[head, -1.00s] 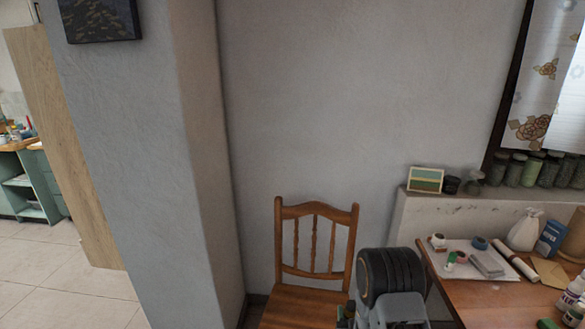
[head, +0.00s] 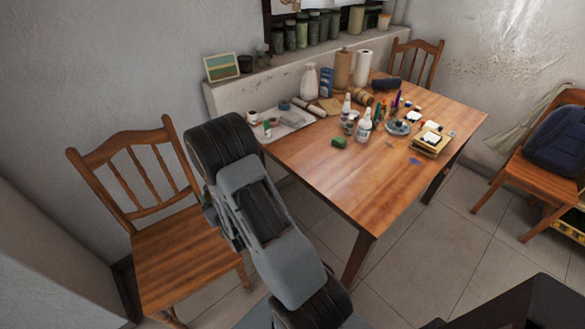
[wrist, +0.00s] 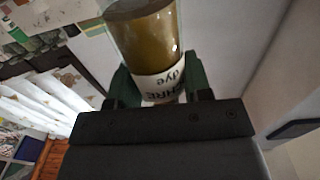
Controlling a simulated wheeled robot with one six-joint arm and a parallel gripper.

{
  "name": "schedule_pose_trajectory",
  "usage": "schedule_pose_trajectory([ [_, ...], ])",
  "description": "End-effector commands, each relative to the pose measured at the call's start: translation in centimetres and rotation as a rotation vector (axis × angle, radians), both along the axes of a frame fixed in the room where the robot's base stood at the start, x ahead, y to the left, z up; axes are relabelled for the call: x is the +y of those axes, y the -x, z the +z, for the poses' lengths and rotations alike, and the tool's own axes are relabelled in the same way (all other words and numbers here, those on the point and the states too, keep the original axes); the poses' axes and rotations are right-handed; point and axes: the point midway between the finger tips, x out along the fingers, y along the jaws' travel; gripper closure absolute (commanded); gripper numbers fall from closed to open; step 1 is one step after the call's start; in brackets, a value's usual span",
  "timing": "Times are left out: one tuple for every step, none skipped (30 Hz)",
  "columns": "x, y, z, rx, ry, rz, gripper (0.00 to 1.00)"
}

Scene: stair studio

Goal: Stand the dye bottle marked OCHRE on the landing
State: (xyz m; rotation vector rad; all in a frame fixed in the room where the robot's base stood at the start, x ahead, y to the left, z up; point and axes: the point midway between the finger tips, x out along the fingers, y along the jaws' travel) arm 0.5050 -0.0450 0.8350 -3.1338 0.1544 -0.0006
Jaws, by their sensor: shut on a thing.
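In the wrist view, the dye bottle (wrist: 145,35) is clear with a brown-yellow content and a white label. The label reads upside down in this view, with "dye" and the letters "CHRE" showing. My gripper (wrist: 160,84) is shut on the bottle, with one dark green finger on each side of its labelled part. The bottle's far end runs out of the top of the wrist view. I cannot make out a landing in either view.
A wooden table (head: 320,180) holds bottles, jars, a paper roll and small craft things. A wooden chair (head: 180,255) stands left of my arm. Another chair (head: 545,155) with a dark blue bag is at right. Tiled floor (head: 420,245) is open right of the table.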

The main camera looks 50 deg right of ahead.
Motion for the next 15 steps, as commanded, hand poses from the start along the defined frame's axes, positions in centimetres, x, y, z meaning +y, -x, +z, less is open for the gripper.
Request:
schedule_pose_trajectory([
  [-1.3,-0.4,0.5,-0.014,0.001,-0.031,0.87],
  [-2.0,-0.6,1.0,-0.015,0.001,-0.052,0.87],
  [-3.1,-0.7,1.8,-0.015,0.001,-0.083,0.87],
  [-4.0,-0.8,2.4,-0.015,0.001,-0.107,0.87],
  [-4.9,-0.9,3.1,-0.015,0.001,-0.133,0.87],
  [-6.1,-0.9,3.9,-0.015,0.001,-0.173,0.87],
  [-7.1,-0.8,4.5,-0.016,0.002,-0.203,0.87],
  [-8.1,-0.6,5.1,-0.016,0.001,-0.236,0.87],
  [-9.5,-0.4,6.0,-0.017,0.001,-0.284,0.87],
  [-10.6,-0.1,6.7,-0.018,0.000,-0.324,0.87],
  [-11.7,0.2,7.4,-0.020,-0.001,-0.363,0.87],
  [-13.3,0.9,8.3,-0.020,-0.002,-0.423,0.87],
  [-14.5,1.5,9.0,-0.019,-0.002,-0.471,0.87],
  [-15.7,2.2,9.7,-0.021,-0.002,-0.524,0.87],
  [-17.4,3.4,10.7,-0.022,-0.003,-0.597,0.87],
])
